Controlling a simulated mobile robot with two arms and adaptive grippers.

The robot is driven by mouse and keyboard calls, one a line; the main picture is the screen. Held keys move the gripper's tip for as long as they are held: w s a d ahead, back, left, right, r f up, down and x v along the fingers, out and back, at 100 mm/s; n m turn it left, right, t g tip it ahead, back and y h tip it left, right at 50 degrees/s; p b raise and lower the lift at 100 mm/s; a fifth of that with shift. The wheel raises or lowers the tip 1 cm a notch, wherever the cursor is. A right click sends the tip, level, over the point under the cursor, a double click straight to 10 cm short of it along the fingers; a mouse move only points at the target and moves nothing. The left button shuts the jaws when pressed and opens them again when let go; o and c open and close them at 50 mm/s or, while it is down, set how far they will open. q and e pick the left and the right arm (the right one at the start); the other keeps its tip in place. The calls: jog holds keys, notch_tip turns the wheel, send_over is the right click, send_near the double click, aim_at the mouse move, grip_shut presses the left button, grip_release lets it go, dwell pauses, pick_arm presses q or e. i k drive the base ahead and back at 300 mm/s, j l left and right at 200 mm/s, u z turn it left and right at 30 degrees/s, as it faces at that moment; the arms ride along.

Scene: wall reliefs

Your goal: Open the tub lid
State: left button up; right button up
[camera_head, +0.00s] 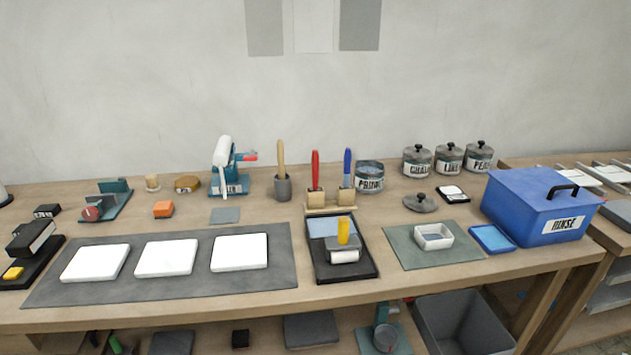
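The blue tub (535,214) labelled RINSE stands at the right end of the workbench. Its blue lid (527,183) lies on top and looks shut. A black handle (563,190) sits on the right part of the lid. The inside of the tub is hidden. Neither of my grippers shows in the head view.
The wooden bench (400,279) is crowded. A blue tray (491,238) and a green mat (396,238) lie left of the tub. A loose round lid (420,203) lies near the jar marked PRINT (369,178). A grey bin (462,322) is below.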

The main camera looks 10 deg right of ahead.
aim_at(542, 188)
jog(key=z, duration=1.55)
